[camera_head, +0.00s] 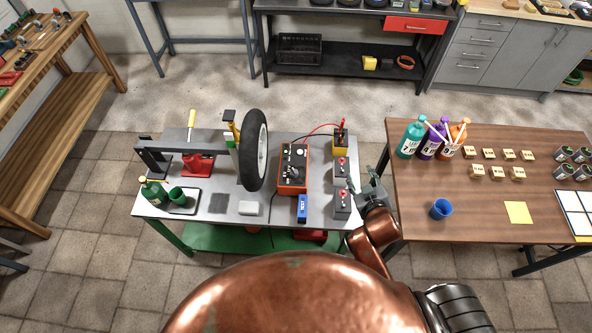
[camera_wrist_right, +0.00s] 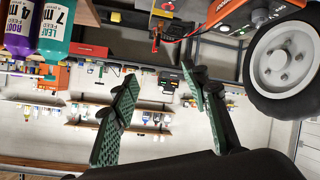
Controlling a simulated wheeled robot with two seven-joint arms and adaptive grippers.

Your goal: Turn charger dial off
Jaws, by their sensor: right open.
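The charger (camera_head: 290,180) is an orange-red box with a dark front panel, standing on the grey workbench in the head view. Its black dial (camera_head: 292,171) is on the panel; the exact setting is too small to read. Part of the orange charger (camera_wrist_right: 228,20) also shows at the top of the right wrist view, with a black knob (camera_wrist_right: 260,16) on it. My right gripper (camera_head: 362,184) is over the workbench's right edge, right of the charger and apart from it. Its two green fingers (camera_wrist_right: 160,75) are spread with nothing between them. My left gripper is not seen.
A black wheel (camera_head: 253,150) stands just left of the charger. A battery (camera_head: 341,141) with red and black cables and grey switch boxes (camera_head: 341,204) sit between charger and gripper. A blue box (camera_head: 302,208) lies in front. A wooden table (camera_head: 470,205) with bottles stands right.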

